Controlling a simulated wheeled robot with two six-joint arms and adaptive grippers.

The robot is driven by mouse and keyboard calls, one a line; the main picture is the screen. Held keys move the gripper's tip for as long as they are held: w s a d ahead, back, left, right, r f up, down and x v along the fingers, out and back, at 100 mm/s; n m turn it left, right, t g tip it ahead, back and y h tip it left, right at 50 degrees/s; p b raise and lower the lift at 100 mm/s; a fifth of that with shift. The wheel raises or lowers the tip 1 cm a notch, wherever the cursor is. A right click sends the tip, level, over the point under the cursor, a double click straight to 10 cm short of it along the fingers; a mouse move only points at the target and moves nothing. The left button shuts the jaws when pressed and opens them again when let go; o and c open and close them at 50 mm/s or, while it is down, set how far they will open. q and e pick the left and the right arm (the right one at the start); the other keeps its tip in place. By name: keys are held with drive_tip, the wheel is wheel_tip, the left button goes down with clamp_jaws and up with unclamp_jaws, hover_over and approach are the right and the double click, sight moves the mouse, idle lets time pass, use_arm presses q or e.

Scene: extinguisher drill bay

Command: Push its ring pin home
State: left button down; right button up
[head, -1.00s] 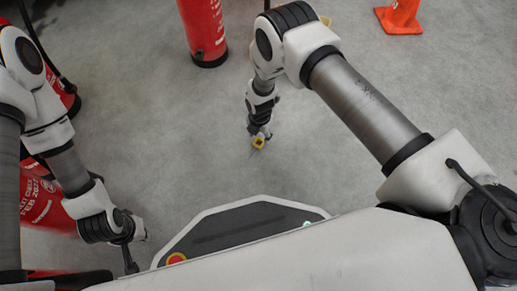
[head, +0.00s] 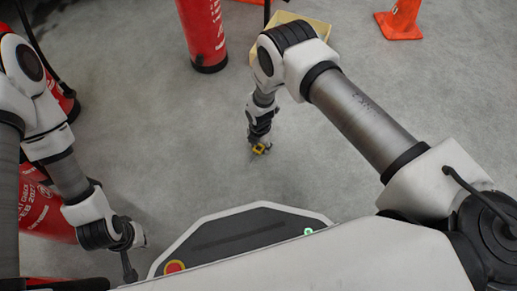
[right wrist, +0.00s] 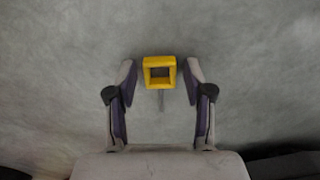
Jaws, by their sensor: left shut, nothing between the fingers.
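A yellow square ring (head: 261,149) with a thin grey pin is at the fingertips of my right gripper (head: 259,151). In the right wrist view the ring (right wrist: 159,59) lies between the two fingers of the right gripper (right wrist: 160,78), with a small gap on each side. The fingers are apart. I cannot tell how high the ring is above the floor. A red extinguisher (head: 205,35) stands upright at the top, its upper part out of frame. My left gripper (head: 128,262) is shut and empty, low at the left beside my console.
More red extinguishers (head: 45,208) are at the left, partly behind my left arm. A pale yellow box (head: 318,27) is behind my right elbow. An orange cone (head: 400,20) stands at the upper right. The grey floor between is clear.

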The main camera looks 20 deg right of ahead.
sight(260, 146)
clamp_jaws()
drive_tip(key=shift+r+p, duration=1.55)
drive_tip(key=shift+p, duration=0.05)
